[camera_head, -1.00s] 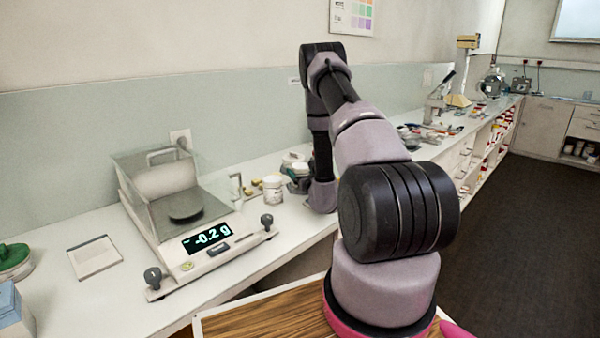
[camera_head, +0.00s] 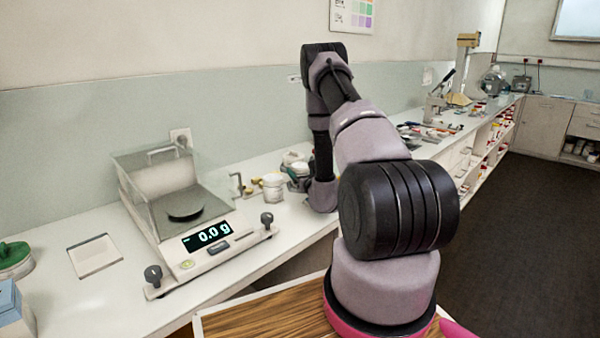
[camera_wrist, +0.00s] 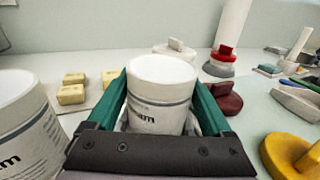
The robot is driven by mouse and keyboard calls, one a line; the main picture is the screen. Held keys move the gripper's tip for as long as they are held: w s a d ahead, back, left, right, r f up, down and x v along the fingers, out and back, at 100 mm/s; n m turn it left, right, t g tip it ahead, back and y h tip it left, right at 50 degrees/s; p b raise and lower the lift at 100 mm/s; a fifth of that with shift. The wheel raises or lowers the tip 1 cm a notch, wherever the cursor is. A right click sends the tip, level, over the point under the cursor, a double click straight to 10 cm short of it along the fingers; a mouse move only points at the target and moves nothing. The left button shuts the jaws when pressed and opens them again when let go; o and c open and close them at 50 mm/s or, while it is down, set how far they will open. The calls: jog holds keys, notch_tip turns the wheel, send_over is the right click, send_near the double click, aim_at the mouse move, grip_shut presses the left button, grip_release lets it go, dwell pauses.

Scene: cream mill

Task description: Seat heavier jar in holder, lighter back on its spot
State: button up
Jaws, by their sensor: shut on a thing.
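My gripper (camera_wrist: 160,88) is shut on a white jar (camera_wrist: 160,100) with a grey band and dark lettering, upright between the green fingers in the wrist view. In the head view the gripper is mostly hidden behind my arm. A second, similar white jar (camera_wrist: 25,120) stands just left of the gripper; it also shows in the head view (camera_head: 273,188). The balance (camera_head: 200,235) has an empty dark pan (camera_head: 186,205) and reads 0.0 g. I cannot tell which jar is heavier.
Small yellow blocks (camera_wrist: 72,90) stand behind the jars. A red-topped piece (camera_wrist: 222,62), a dark red piece (camera_wrist: 226,98) and a yellow knobbed piece (camera_wrist: 292,155) are at the right. A green-lidded container (camera_head: 14,262) is at the bench's left end.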

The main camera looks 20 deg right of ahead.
jog(key=o, duration=1.2)
jog(key=shift+c, duration=0.2)
